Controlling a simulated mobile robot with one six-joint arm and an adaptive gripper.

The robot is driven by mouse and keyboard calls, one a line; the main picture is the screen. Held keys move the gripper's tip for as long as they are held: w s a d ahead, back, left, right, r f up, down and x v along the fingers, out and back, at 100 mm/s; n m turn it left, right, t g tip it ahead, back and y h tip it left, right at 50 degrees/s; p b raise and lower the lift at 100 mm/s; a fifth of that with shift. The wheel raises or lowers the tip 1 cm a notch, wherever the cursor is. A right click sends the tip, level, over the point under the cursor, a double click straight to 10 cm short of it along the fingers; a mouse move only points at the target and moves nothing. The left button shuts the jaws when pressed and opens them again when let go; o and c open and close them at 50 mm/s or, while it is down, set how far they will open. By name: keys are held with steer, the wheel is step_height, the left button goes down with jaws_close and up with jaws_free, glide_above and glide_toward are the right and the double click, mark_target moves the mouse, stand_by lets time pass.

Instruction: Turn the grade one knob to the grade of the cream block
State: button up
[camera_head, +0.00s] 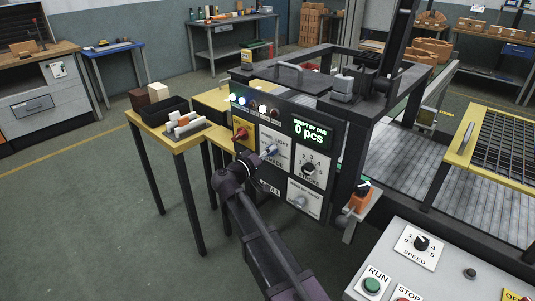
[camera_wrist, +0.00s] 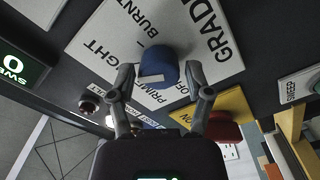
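The grade knob is a blue round knob (camera_wrist: 159,66) on a white plate (camera_wrist: 105,38) lettered GRADE, with BURNT, PRIME and LIGHT around it. A pale mark shows on the knob's near side, but I cannot tell its exact setting. My gripper (camera_wrist: 160,78) has one finger on each side of the knob, with narrow gaps visible; it looks open around it. In the head view my gripper (camera_head: 257,161) is at the grade plate (camera_head: 276,142) and covers part of it.
A red button on a yellow plate (camera_head: 242,131) is left of the grade plate. A numbered dial (camera_head: 308,169) and another knob (camera_head: 299,201) sit to the right. The black panel's display (camera_head: 310,131) reads 0 pcs.

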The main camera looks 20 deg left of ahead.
steer(key=shift+s, duration=0.2)
stand_by(0.3)
steer(key=v, duration=1.1)
steer(key=shift+s+a, duration=0.2)
steer(key=shift+s, duration=0.1)
steer(key=shift+s+f, duration=0.1)
stand_by(0.3)
